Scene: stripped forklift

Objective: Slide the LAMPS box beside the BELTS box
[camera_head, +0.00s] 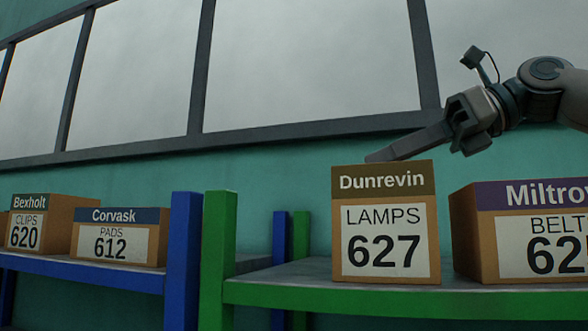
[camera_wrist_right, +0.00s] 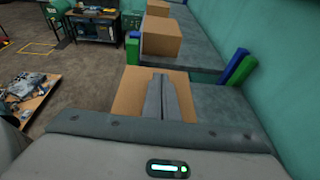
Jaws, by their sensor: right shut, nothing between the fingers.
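The LAMPS box (camera_head: 385,240), brown with an olive "Dunrevin" band and number 627, stands upright on the green-framed shelf. The BELTS box (camera_head: 530,240), with a purple band, stands to its right and is cut off by the picture edge. A narrow gap shows between their fronts. My right gripper (camera_head: 372,157) is shut and empty, reaching in from the right, its fingertips just above the LAMPS box's top edge in the picture. In the right wrist view the shut fingers (camera_wrist_right: 160,80) lie over a brown box top (camera_wrist_right: 128,98); contact is unclear. My left gripper is out of view.
Left of the green post (camera_head: 218,260) and blue post (camera_head: 184,258), a blue-framed shelf holds the PADS box (camera_head: 115,240) and CLIPS box (camera_head: 45,222). The green shelf (camera_head: 300,292) is bare left of the LAMPS box. A teal wall with windows stands behind.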

